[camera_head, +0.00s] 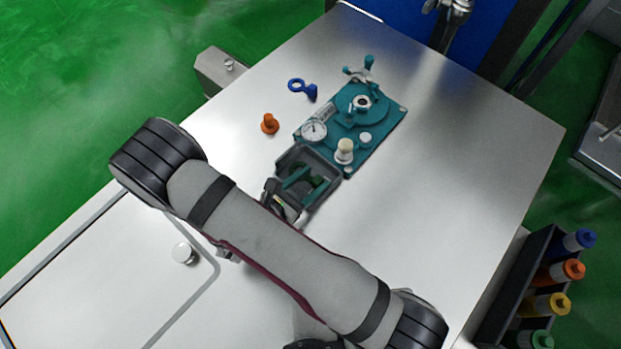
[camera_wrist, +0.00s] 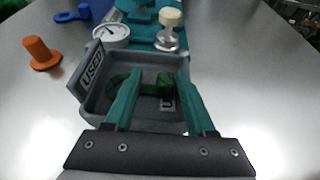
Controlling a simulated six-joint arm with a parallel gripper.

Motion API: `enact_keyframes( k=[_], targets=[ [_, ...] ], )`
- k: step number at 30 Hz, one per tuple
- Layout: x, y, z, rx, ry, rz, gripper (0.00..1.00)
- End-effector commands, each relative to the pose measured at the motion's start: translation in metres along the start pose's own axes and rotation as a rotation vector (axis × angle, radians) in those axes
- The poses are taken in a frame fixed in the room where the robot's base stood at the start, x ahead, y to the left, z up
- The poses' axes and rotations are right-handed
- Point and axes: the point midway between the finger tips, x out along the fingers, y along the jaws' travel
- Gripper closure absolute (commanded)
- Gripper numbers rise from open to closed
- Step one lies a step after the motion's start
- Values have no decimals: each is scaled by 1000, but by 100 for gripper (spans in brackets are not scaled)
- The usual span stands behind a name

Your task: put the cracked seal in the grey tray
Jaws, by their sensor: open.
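The grey tray (camera_head: 297,150) stands at the near end of the teal fixture. In the wrist view the tray (camera_wrist: 96,103) has a raised wall marked USED. A dark green piece with a ring end (camera_wrist: 118,84) and a thicker knob end lies inside it, partly behind my fingers. It looks like the seal, but I cannot make out a crack. My gripper (camera_wrist: 160,76) is open over the tray, its teal fingers apart with the green piece seen between and beyond them. In the head view my gripper (camera_head: 305,182) is over the tray, partly hidden by my arm.
The teal fixture (camera_head: 388,117) carries a gauge (camera_head: 314,131), a cream knob (camera_head: 344,146) and a round seat with handles. An orange plug (camera_head: 269,124) and a blue ringed piece (camera_head: 297,86) are to its left. Bottles stand in a rack (camera_head: 497,318) at right. The table's right side is clear.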

Motion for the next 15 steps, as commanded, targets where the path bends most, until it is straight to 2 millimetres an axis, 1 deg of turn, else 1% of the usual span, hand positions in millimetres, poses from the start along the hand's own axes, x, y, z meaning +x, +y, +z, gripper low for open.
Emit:
enact_keyframes(
  k=[2, 5, 8, 12, 15],
  targets=[
    [-2, 0, 1, 0, 0, 1, 44],
    [-13, 2, 1, 0, -1, 4, 44],
    [-35, 2, 0, 0, 1, 7, 44],
    [-74, 2, 1, 2, 0, 7, 44],
    [-97, 1, 0, 1, 1, 6, 44]
  ],
)
